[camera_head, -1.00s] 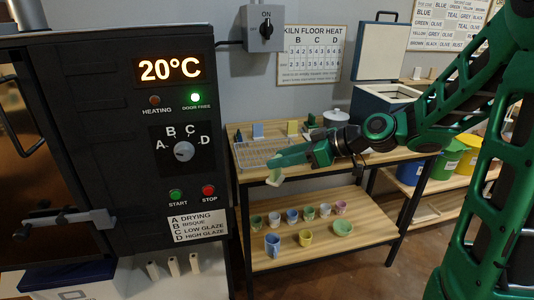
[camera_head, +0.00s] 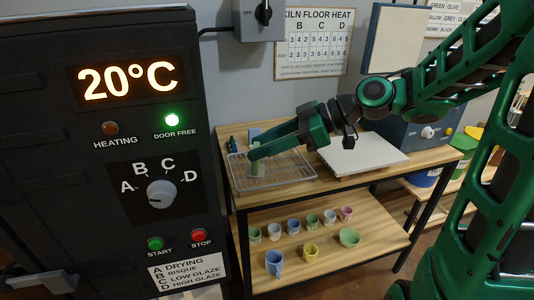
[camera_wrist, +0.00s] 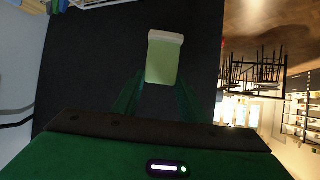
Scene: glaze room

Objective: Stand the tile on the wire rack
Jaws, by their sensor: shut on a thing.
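The tile (camera_head: 257,164) is pale green with a whitish end, and it is in my gripper (camera_head: 254,152). It also shows in the wrist view (camera_wrist: 163,60), between the two green fingers. My gripper is shut on it. In the head view the tile hangs roughly upright over the left part of the wire rack (camera_head: 290,178), which lies on the table top. I cannot tell whether the tile's lower edge touches the wires. My fingers hide the tile's upper part in the head view.
A blue tile (camera_head: 254,132) stands behind the rack. A white slab (camera_head: 362,156) lies to the right on the table top (camera_head: 330,185). The dark kiln (camera_head: 110,130) rises close on the left. Several cups and a green bowl (camera_head: 349,237) stand on the lower shelf.

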